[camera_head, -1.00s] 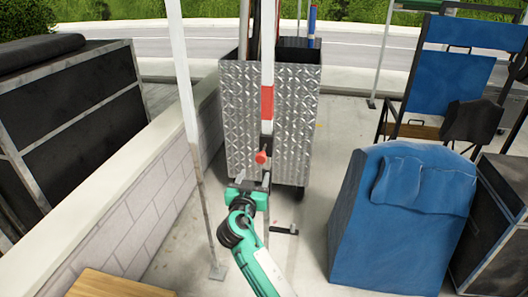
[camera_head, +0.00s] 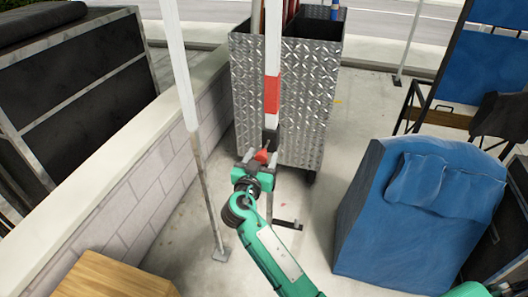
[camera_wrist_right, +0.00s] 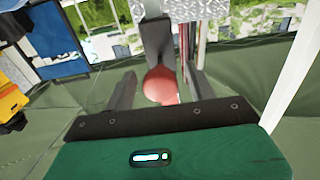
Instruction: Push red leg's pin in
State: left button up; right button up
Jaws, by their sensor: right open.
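The red leg is a pole with white, red and black bands (camera_head: 272,95), standing upright in front of a metal diamond-plate box. Its pin has a red knob (camera_head: 263,155) low on the pole. My right gripper (camera_head: 260,160) is open at the knob. In the right wrist view the round red knob (camera_wrist_right: 161,84) sits between the two spread dark fingers (camera_wrist_right: 160,92), with visible gaps on both sides. I cannot tell how deep the pin sits. My left gripper is not in view.
The diamond-plate box (camera_head: 310,85) stands behind the pole. A thin pole on a foot (camera_head: 207,205) and a low block wall (camera_head: 150,180) are on the left. A blue-covered object (camera_head: 400,215) stands at right. A wooden box (camera_head: 110,278) is at the lower left.

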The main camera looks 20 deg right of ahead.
aim_at(266, 147)
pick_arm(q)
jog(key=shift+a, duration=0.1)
pick_arm(e)
jog(key=shift+c, duration=0.7)
grip_shut()
jog(key=shift+w, duration=0.1)
jog(key=b+x, duration=0.3)
jog(key=x, duration=0.1)
jog(key=shift+w+d+f, duration=0.15)
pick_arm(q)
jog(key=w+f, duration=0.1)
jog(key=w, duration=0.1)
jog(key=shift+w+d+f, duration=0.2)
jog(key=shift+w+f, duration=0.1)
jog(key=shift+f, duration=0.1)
pick_arm(e)
jog(key=shift+d+r, duration=0.1)
jog(key=shift+r, duration=0.25)
